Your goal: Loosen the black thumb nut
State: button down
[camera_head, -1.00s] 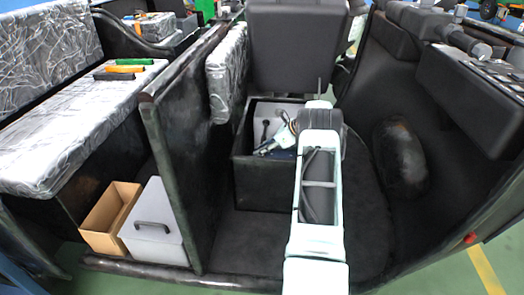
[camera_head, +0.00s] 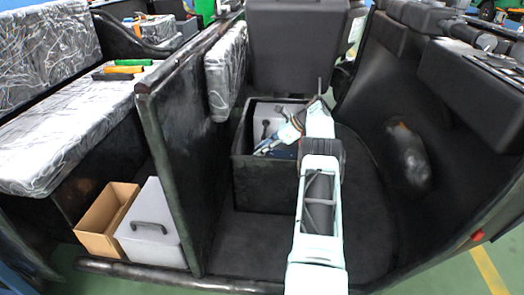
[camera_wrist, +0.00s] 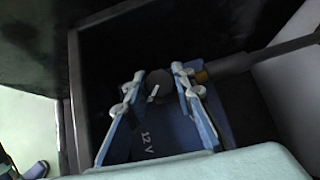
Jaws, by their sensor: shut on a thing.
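The black thumb nut (camera_wrist: 156,80) shows in the wrist view as a dark round knob with a small pale mark. It sits above a blue battery (camera_wrist: 178,132) marked "12 V". My gripper (camera_wrist: 158,72) has a finger on each side of the nut and is shut on it. The nut cannot be made out in that view.
The black box (camera_head: 268,185) has walls close around my gripper. A dark rod with a brass-coloured end (camera_wrist: 203,76) lies just right of the fingers. A black partition (camera_head: 178,150) stands to the left. A cardboard box (camera_head: 98,240) and a grey case (camera_head: 150,245) stand beyond it.

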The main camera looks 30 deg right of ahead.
dwell(0.4)
jog(key=c, duration=1.6)
grip_release()
jog(key=shift+v, duration=3.75)
